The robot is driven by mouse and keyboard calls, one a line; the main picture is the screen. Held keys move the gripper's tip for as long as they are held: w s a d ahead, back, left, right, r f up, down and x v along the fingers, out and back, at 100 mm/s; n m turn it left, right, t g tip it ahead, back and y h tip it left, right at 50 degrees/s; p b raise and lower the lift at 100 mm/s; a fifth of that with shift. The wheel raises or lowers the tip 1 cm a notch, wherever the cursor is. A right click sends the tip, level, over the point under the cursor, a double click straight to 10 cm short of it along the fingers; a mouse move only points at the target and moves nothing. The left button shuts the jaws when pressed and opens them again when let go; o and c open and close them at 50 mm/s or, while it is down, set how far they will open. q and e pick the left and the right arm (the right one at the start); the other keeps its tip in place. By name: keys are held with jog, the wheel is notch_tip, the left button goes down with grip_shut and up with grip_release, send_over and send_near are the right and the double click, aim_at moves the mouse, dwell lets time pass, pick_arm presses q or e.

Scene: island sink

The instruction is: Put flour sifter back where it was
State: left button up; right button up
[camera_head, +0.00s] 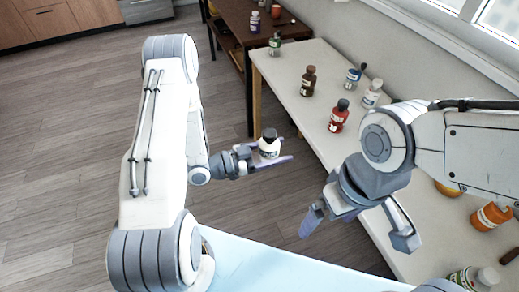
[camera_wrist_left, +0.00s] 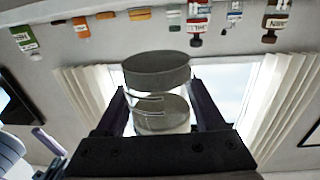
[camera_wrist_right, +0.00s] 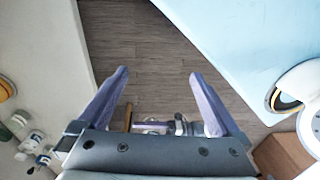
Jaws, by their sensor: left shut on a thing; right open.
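The flour sifter (camera_head: 269,146) appears as a small white container with a dark grey round top and a dark band. My left gripper (camera_head: 270,151) is shut on it and holds it upright in the air, left of the pale table. In the left wrist view the sifter (camera_wrist_left: 158,72) stands between the fingers, with a thick grey disc, a see-through middle and thin curved wires. My right gripper (camera_head: 355,225) is open and empty, by the table's front edge. In the right wrist view its fingers (camera_wrist_right: 158,100) are spread with nothing gripped between them.
A dark wooden table (camera_head: 236,14) stands behind. The pale table's middle left edge has free room.

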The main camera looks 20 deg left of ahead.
jog(key=shift+c, duration=1.4)
jog(key=w+d+f+n+t+h, duration=0.1)
jog(key=w+d+f+n+h, duration=0.1)
jog(key=w+d+n+h, duration=0.3)
jog(key=n+t+y, duration=0.2)
jog(key=n+t, duration=1.1)
jog(key=n, duration=0.9)
send_over(278, 139)
jog(key=s, duration=0.5)
pick_arm(q)
jog(key=shift+d+r+m+g+h, duration=0.35)
jog(key=shift+d+m+g, duration=0.1)
jog(key=shift+d+g, duration=0.2)
jog(key=shift+d+r+m+g+h, duration=0.25)
jog(key=shift+d+r+m+g, duration=0.25)
jog(key=shift+d, duration=0.3)
jog(key=shift+d+r+m+g+h, duration=0.25)
jog(key=shift+d+m+g+h, duration=0.1)
jog(key=shift+d+g, duration=0.35)
pick_arm(e)
jog(key=f+x, duration=0.1)
jog(key=x, duration=0.6)
jog(key=shift+d, duration=0.35)
